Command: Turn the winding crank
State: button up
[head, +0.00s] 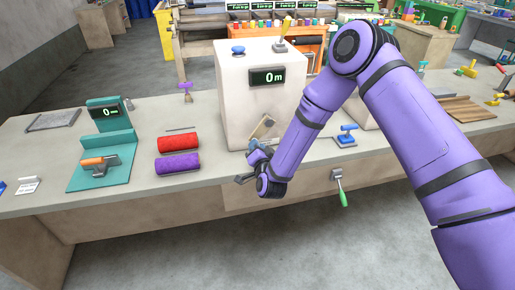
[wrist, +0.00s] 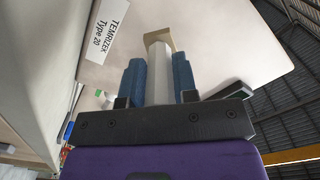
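The winding machine is a pale box (head: 235,95) with a "0 m" display on the workbench. Its crank (head: 263,127) is on the front face, with a tan arm that shows behind my wrist. In the wrist view, the crank's light round handle (wrist: 158,60) points toward me from the tan crank arm (wrist: 163,38). My gripper (wrist: 159,82) has its two blue fingers on either side of the handle, with no clear gap, and looks shut on it. In the head view, my gripper (head: 254,163) is low at the box's front, partly hidden by my wrist.
Red (head: 178,142) and purple (head: 178,163) felt rolls lie left of the box. A teal stand (head: 108,140) with a display is farther left. A blue-handled device (head: 346,137) is to the right, and a green-handled tool (head: 341,190) hangs at the bench front.

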jog(key=o, duration=0.4)
jog(key=shift+s, duration=0.1)
jog(key=v, duration=1)
jog(key=shift+s, duration=0.3)
jog(key=shift+r, duration=0.15)
